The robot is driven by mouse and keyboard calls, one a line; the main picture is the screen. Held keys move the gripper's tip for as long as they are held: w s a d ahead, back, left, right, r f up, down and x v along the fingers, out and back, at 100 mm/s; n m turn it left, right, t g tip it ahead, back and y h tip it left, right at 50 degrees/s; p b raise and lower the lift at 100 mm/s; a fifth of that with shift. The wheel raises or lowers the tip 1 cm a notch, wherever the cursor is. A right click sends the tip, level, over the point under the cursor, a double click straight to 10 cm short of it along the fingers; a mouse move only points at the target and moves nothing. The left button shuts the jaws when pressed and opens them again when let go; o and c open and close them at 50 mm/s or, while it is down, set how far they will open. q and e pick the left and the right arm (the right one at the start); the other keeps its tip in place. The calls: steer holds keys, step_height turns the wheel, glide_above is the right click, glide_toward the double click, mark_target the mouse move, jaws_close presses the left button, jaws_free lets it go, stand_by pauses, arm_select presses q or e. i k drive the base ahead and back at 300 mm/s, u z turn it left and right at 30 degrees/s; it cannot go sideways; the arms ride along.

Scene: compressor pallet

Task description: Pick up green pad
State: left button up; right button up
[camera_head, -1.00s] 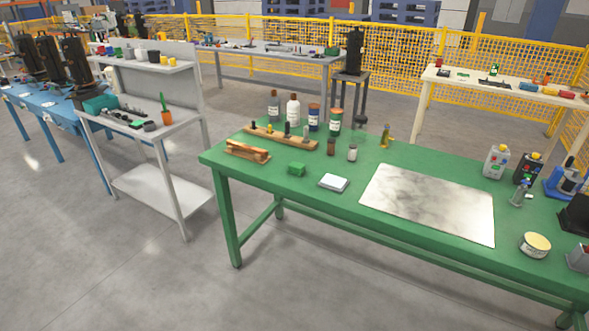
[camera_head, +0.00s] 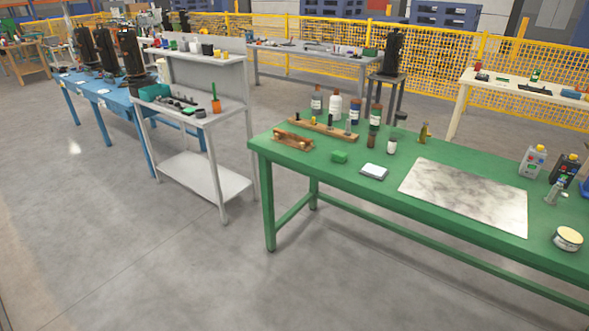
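The green pad (camera_head: 339,157) is a small bright green block. It lies flat on the green table (camera_head: 330,180), near the table's front edge in its left part. A wooden holder (camera_head: 293,139) lies to its left, and a white pad (camera_head: 374,171) with a dark base lies to its right. Nothing covers the green pad. Neither of my grippers shows in the head view.
A marbled plate (camera_head: 467,195) covers the table's middle. Bottles (camera_head: 335,106) and a wooden rack (camera_head: 322,128) stand behind the pad. A grey shelf bench (camera_head: 205,175) stands left of the table. The floor (camera_head: 170,270) in front is clear.

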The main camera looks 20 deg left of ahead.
mark_target(340, 157)
steer(key=u, duration=0.15)
steer(key=k, duration=0.65)
steer(key=u, duration=1)
steer(key=i, duration=1.45)
steer(key=z, duration=1.25)
steer(key=i, duration=0.9)
steer(key=z, duration=0.9)
